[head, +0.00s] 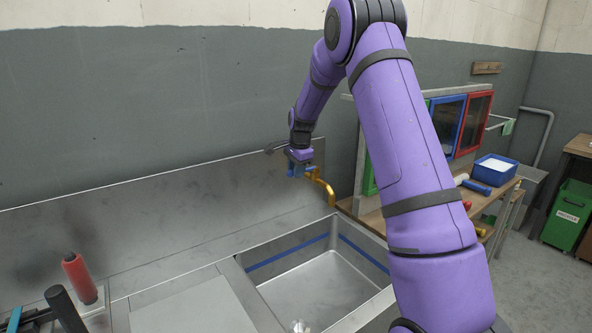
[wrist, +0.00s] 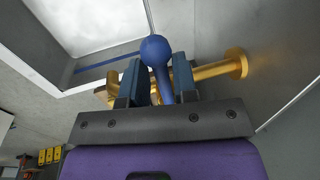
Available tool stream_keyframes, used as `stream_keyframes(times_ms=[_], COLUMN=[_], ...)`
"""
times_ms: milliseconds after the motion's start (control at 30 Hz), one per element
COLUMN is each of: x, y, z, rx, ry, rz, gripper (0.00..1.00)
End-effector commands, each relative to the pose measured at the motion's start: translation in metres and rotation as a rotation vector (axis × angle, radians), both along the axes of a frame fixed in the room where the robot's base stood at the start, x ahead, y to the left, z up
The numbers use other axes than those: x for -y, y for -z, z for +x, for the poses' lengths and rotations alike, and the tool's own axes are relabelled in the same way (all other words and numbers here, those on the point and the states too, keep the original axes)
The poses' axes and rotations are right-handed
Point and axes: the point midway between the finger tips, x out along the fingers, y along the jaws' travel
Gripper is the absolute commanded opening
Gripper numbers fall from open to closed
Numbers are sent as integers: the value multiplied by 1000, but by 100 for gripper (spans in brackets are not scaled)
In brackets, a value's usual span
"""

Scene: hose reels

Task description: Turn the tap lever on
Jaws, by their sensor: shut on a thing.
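The brass tap (head: 320,184) sits at the metal backsplash, its spout over the right end of the sink. In the wrist view the tap's brass body (wrist: 215,70) runs behind my gripper to a round flange. The blue tap lever (wrist: 160,75), with a ball end, stands between the two fingers of my gripper (wrist: 155,80). My gripper is shut on the lever, just below the ball. In the head view my gripper (head: 298,168) is at the tap and hides most of the lever.
The steel sink basin (head: 300,290) with a blue line inside lies below the tap. A red-handled tool (head: 78,278) stands at the left. A shelf with a blue bin (head: 494,170) and a green bin (head: 567,215) are at the right. The backsplash (head: 150,225) is close behind my gripper.

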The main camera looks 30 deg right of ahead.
Motion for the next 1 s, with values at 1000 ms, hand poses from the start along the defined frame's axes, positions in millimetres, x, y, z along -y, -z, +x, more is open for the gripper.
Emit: stream_keyframes(times_ms=[1000], x=[19], y=[0], z=[-47], rx=[1], ry=[-614], rz=[1], gripper=[0])
